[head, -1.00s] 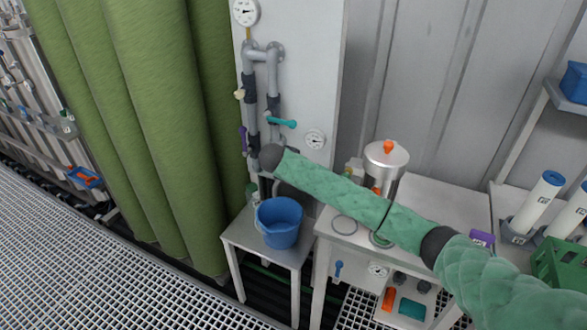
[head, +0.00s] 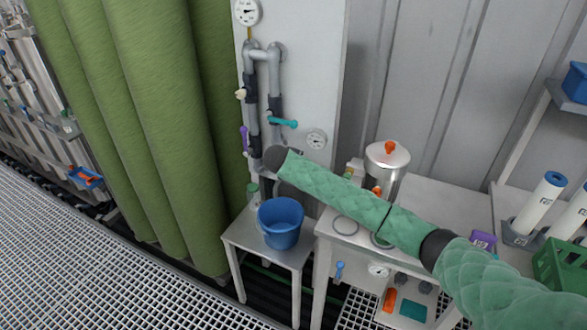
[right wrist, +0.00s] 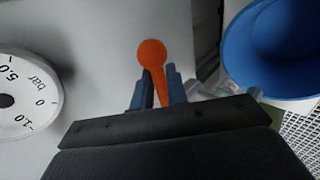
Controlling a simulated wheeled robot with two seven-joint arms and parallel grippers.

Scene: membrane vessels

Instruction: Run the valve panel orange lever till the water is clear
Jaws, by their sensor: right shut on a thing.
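The orange lever (right wrist: 152,52) shows in the right wrist view, its round knob rising past the fingertips and its narrow stem between them. My right gripper (right wrist: 155,88) is shut on this lever. In the head view my green-sleeved right arm reaches across to the lower part of the white valve panel (head: 311,65); its dark end hides the lever and gripper there. A blue bucket (head: 281,225) stands on a small white table (head: 235,234) below the pipes, and its rim also shows in the right wrist view (right wrist: 270,50). No water can be made out. My left gripper is out of view.
Grey pipes carry a teal lever (head: 282,122), a purple lever (head: 244,139) and a cream handle (head: 241,94). A gauge (right wrist: 22,100) sits close left of the gripper. A steel pot (head: 386,160) stands on the bench right. Green columns (head: 150,120) stand left.

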